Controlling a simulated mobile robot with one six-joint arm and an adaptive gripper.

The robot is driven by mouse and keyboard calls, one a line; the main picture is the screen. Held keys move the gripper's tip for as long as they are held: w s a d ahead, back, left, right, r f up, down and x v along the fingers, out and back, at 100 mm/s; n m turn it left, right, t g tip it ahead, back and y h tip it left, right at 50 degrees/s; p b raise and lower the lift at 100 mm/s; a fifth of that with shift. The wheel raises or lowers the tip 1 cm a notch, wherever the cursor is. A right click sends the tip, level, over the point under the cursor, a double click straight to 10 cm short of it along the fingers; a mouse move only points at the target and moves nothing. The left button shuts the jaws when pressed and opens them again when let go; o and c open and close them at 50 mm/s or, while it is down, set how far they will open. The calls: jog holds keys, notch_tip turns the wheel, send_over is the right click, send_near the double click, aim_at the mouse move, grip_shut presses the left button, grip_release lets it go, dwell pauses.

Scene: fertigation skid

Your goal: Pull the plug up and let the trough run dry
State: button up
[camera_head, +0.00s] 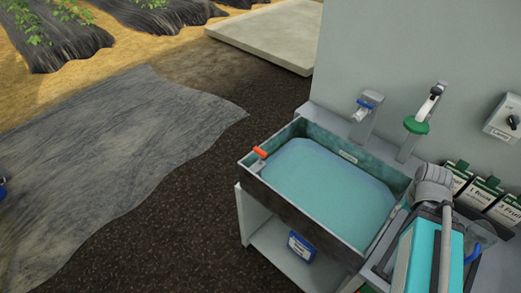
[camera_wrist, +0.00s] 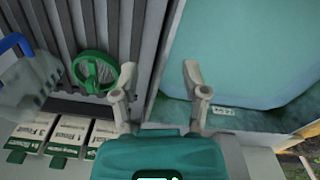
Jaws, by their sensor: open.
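The trough (camera_head: 272,190) is a dark grey-green basin holding pale blue-green water (camera_head: 325,190). An orange grip (camera_head: 260,152) on a light piece stands at the trough's left end; I cannot tell how it joins the drain below. No other plug-like part shows. In the wrist view, my gripper (camera_wrist: 159,82) is open and empty, its two fingers apart. It is over the side of the trough away from the orange grip, between the trough's edge and a slatted board (camera_wrist: 140,35). In the head view, my arm covers that side, and the fingers cannot be made out.
Two taps stand behind the trough, one with a blue lever (camera_head: 366,104), one with a green part (camera_head: 416,125). A green ring-shaped item (camera_wrist: 95,70) and a clear blue-handled jug (camera_wrist: 25,75) sit by the slats. Labelled containers (camera_head: 485,190) line the wall. A blue container (camera_head: 301,246) is below.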

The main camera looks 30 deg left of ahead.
jog(key=o, duration=0.4)
jog(key=shift+w+a+f, duration=0.1)
jog(key=shift+a+f, duration=0.05)
jog(key=shift+o, duration=0.4)
jog(key=shift+w+a+f+n+h+b, duration=0.3)
jog(key=shift+a+f+n+b, duration=0.15)
jog(key=shift+n+b, duration=0.15)
jog(key=w+a+f+n+t+h+b, duration=0.2)
jog(key=w+a+f+n+h+b, duration=0.2)
jog(key=w+a+n+b, duration=0.25)
jog(key=n+t+b, duration=1.5)
jog(key=n+b, duration=0.2)
jog(key=n, duration=0.8)
send_near(258, 153)
jog(key=s, duration=0.3)
jog(key=shift+w+a, duration=0.15)
jog(key=shift+a, duration=0.2)
jog(key=shift+w, duration=0.15)
jog(key=shift+r+x, duration=0.1)
jog(key=shift+x, duration=3.3)
jog(key=shift+r+x, duration=0.15)
jog(key=shift+x, duration=3.3)
